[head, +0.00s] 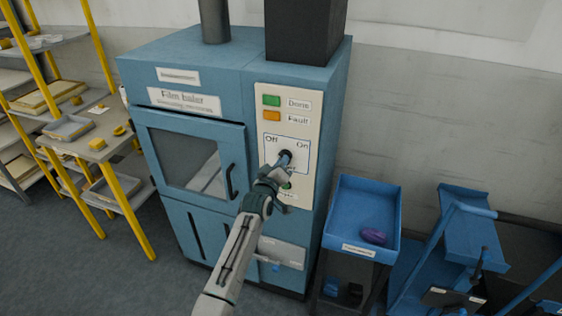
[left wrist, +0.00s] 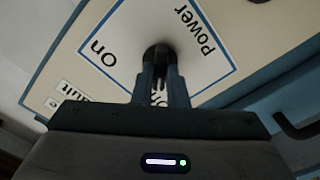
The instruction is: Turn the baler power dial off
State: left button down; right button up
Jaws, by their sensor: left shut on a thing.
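The baler's power dial (head: 287,153) is a dark round knob on a white plate with "Off" at its upper left and "On" at its upper right. My left gripper (head: 283,162) reaches up to it from below and is shut on the dial. In the left wrist view, the dial (left wrist: 158,54) sits between the two fingers of my left gripper (left wrist: 160,78), beside the words "On" and "Power". The fingers hide part of the dial, and I cannot tell which way it points. My right gripper is not in view.
The blue film baler (head: 188,132) has a windowed door with a dark handle (head: 232,181) left of the panel. Green "Done" (head: 271,100) and orange "Fault" (head: 271,116) indicators sit above the dial. A blue tray (head: 345,205) with a purple item (head: 374,236) stands at right.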

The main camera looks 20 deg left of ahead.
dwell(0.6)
pick_arm(q)
jog(key=c, duration=1.4)
grip_release()
jog(key=shift+c, duration=0.2)
jog(key=s+b, duration=0.3)
jog(key=s, duration=0.7)
jog(key=shift+s+a, duration=0.2)
jog(key=shift+s, duration=0.2)
